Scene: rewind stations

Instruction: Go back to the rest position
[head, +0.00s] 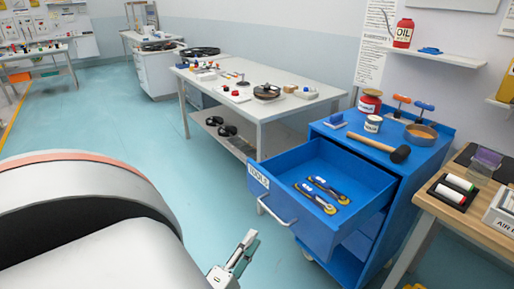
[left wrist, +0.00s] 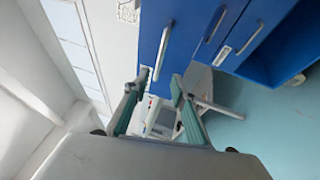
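My left gripper (head: 242,252) is low in the head view, in front of the blue tool cart (head: 385,215) and left of its open drawer. In the left wrist view its two green-grey fingers (left wrist: 156,90) stand apart with nothing held between them. The gripper does not appear to touch the cart or the drawer handle (head: 277,212). My right gripper is in neither view.
The pulled-out drawer (head: 262,183) holds two yellow-wheeled tools (head: 316,197). A mallet (head: 378,146), cans and other items stand on the cart top. A grey table (head: 262,107) is behind, a wooden bench (head: 452,212) at right. Teal floor (head: 110,115) is clear at left.

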